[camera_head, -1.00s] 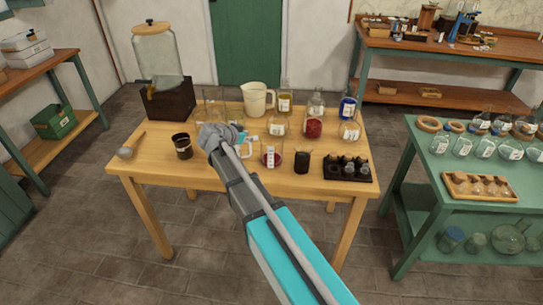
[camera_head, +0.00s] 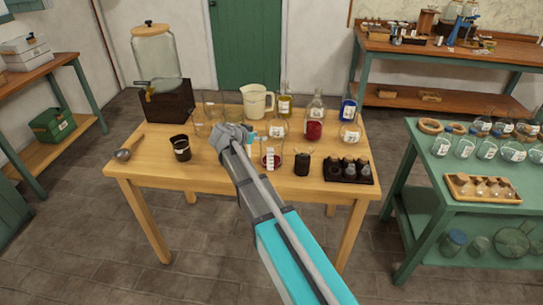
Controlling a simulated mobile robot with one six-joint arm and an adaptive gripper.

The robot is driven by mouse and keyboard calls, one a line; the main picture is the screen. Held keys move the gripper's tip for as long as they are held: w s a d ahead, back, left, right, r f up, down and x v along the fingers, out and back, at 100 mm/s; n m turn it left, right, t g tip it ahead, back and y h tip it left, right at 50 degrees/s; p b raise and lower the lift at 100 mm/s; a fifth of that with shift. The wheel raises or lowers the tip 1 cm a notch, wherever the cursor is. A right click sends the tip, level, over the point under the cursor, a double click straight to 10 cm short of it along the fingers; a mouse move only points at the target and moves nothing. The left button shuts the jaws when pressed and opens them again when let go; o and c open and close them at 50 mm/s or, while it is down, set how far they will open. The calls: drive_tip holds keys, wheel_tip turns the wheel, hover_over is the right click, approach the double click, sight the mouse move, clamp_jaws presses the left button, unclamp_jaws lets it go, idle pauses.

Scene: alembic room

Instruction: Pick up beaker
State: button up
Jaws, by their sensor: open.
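Several clear glass vessels that look like beakers (camera_head: 201,125) stand on the wooden table, left of the white pitcher (camera_head: 257,101). A dark cup-like vessel (camera_head: 181,148) with a pale label stands on the left half of the table, and a small dark vessel (camera_head: 302,163) stands toward the right. Which one is the beaker of the task I cannot tell. My gripper (camera_head: 247,131) is over the middle of the table, right of the clear vessels and in front of the pitcher. It is open, with no object visible in it. My arm hides part of the tabletop.
Flasks and bottles, one with red contents (camera_head: 314,129) and one blue (camera_head: 348,111), crowd the right half of the table. A black rack (camera_head: 348,169) sits at the right front. A large glass dispenser (camera_head: 157,62) stands back left. The table's front left is mostly clear.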

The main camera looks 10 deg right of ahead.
drive_tip(key=shift+b+x, duration=0.45)
drive_tip(key=shift+x, duration=1)
drive_tip(key=shift+a, duration=0.1)
clamp_jaws()
